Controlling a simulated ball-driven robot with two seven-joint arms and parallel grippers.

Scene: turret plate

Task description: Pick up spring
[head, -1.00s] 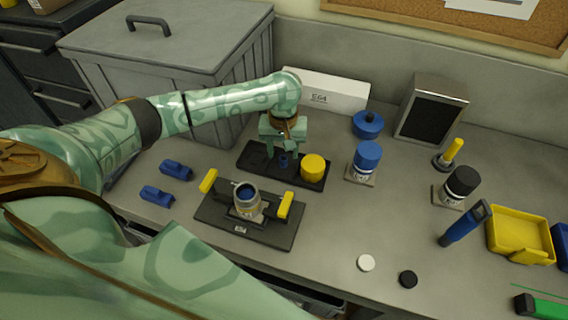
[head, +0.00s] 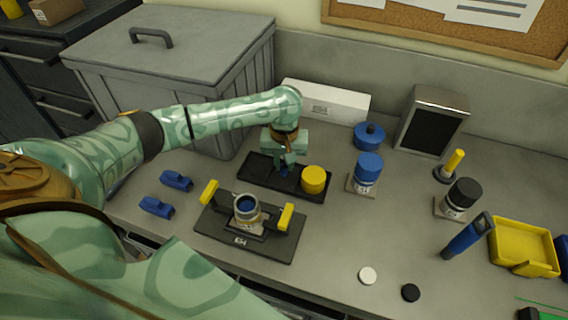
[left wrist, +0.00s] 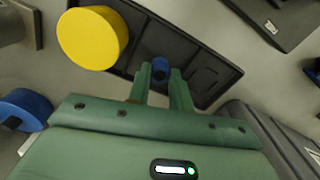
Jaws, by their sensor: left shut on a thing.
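The spring, a small dark-blue cylinder (head: 284,171), stands in the black parts tray (head: 254,173) left of a yellow cylinder (head: 314,180). My left gripper (head: 285,163) points down over the tray, with its fingers shut on the spring. In the left wrist view the blue end of the spring (left wrist: 160,67) shows between the green fingertips (left wrist: 161,76). The spring's coils are too small to make out, and the fingers hide part of it. I cannot tell whether it still touches the tray floor. My right gripper is not in view.
In front is a black fixture (head: 270,246) with yellow handles and a round metal housing (head: 246,209). Two blue clips (head: 156,207) lie to its left. A blue-capped jar (head: 367,172) stands right of the tray. The front-right bench is mostly clear, with two small discs (head: 368,276).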

